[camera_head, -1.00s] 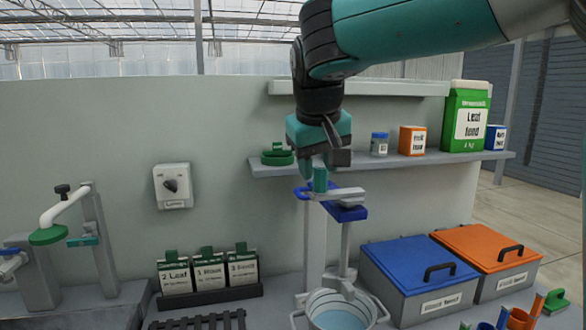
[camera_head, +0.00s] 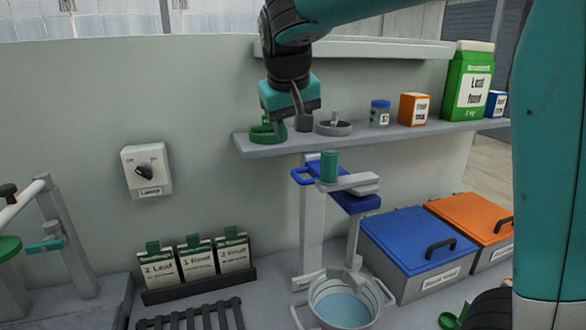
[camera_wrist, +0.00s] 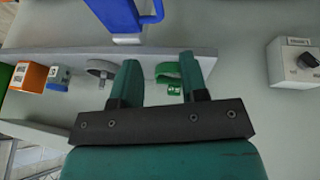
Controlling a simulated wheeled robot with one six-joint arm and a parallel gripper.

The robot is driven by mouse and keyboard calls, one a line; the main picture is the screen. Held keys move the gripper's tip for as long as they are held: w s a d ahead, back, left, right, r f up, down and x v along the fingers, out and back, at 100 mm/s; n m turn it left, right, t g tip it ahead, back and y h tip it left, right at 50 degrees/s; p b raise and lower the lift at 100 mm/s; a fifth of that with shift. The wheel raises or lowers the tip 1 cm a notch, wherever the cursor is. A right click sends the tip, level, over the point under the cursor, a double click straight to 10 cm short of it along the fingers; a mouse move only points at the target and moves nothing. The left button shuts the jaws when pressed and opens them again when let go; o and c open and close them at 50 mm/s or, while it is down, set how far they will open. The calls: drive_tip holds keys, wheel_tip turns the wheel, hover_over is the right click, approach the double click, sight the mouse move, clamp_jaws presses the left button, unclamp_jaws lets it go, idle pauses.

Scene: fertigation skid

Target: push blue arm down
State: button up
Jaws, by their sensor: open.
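The blue arm (camera_head: 355,201) reaches out near the top of a grey post over the bucket, with a blue loop handle (camera_head: 304,176) on its left. A grey bar and a green cylinder (camera_head: 329,166) sit on top of it. Its blue part (camera_wrist: 118,14) also shows at the top edge of the wrist view.
The shelf (camera_head: 400,135) holds a green ring-shaped item (camera_head: 265,133), a grey ring, a jar and boxes. A bucket (camera_head: 345,303) stands below the blue arm. Blue-lidded (camera_head: 420,240) and orange-lidded bins stand right. Seed packets (camera_head: 195,260) and a wall switch (camera_head: 147,171) are left.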

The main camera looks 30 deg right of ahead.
sight(294, 173)
drive_tip(key=p+x, duration=0.1)
drive_tip(key=x, duration=1.1)
drive_tip(key=shift+d+f+p, duration=0.1)
drive_tip(key=shift+f+p, duration=0.15)
drive_tip(key=shift+p, duration=0.15)
clamp_jaws()
